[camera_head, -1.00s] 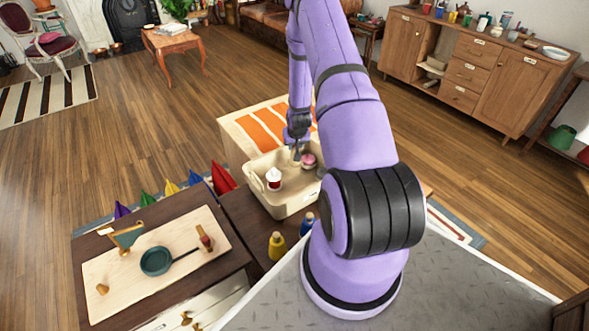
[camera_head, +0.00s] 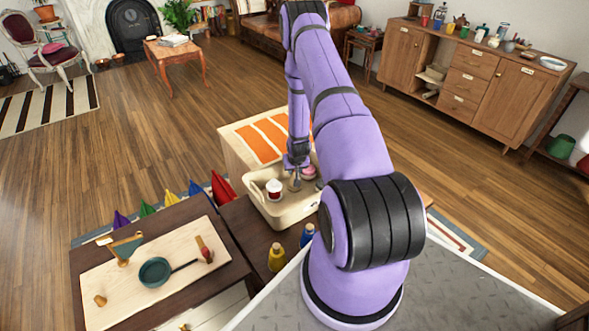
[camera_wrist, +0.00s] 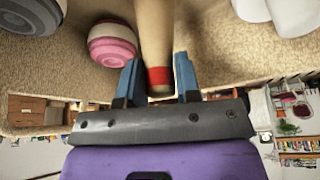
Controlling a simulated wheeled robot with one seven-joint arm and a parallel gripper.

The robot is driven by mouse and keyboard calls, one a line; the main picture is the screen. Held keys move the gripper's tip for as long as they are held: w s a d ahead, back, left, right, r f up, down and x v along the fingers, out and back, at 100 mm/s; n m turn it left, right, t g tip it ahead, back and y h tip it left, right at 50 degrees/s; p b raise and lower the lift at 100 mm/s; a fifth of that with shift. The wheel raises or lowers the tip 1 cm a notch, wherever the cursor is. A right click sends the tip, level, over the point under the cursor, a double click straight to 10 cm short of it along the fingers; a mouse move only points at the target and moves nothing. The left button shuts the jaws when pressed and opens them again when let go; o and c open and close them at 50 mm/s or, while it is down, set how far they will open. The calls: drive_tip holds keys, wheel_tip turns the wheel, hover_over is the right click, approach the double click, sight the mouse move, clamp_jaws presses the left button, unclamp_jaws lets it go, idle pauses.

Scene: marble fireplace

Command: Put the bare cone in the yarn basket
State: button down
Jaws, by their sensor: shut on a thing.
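The yarn basket (camera_head: 292,215) is a beige, straight-sided bin between the tables. My gripper (camera_wrist: 158,78) has blue fingers shut on the bare cone (camera_wrist: 154,38), a tan cone with a red band near the fingers. In the head view my gripper (camera_head: 294,180) is low, inside the basket's outline, with the cone's tan body below it. Whether the cone touches the basket floor cannot be told. A white and red yarn cone (camera_head: 274,189) stands to its left. A pink and white one (camera_wrist: 112,45) and a grey one (camera_wrist: 28,28) also stand in the basket.
A table with a pale board (camera_head: 110,285) holds a teal pan (camera_head: 155,271) and small items. A yellow bottle (camera_head: 277,257) and a blue bottle (camera_head: 307,235) stand close to the basket's near side. An orange-striped cloth (camera_head: 262,140) lies behind it.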

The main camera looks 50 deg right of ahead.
drive_tip(key=c, duration=0.8)
unclamp_jaws()
drive_tip(key=shift+f, duration=0.1)
drive_tip(key=s+a+r+n, duration=0.1)
drive_tip(key=a+r, duration=0.6)
drive_tip(key=r, duration=0.8)
drive_tip(key=s+a+r+n+y, duration=0.1)
drive_tip(key=a+r, duration=0.6)
drive_tip(key=r, duration=0.8)
drive_tip(key=s+a+r+n, duration=0.1)
drive_tip(key=a+r, duration=0.5)
drive_tip(key=r, duration=0.9)
drive_tip(key=s+a+r+n+t, duration=0.1)
drive_tip(key=s+a+r+n, duration=0.1)
drive_tip(key=s+a+r, duration=0.85)
drive_tip(key=s+a, duration=0.1)
drive_tip(key=s, duration=0.2)
drive_tip(key=s+a+r+n+y, duration=0.1)
drive_tip(key=s+a+r, duration=0.1)
drive_tip(key=s, duration=0.3)
drive_tip(key=s+a+r+n, duration=0.1)
drive_tip(key=s+a+r, duration=0.1)
drive_tip(key=s+a, duration=0.1)
drive_tip(key=shift+s+y, duration=0.4)
drive_tip(key=shift+s, duration=0.5)
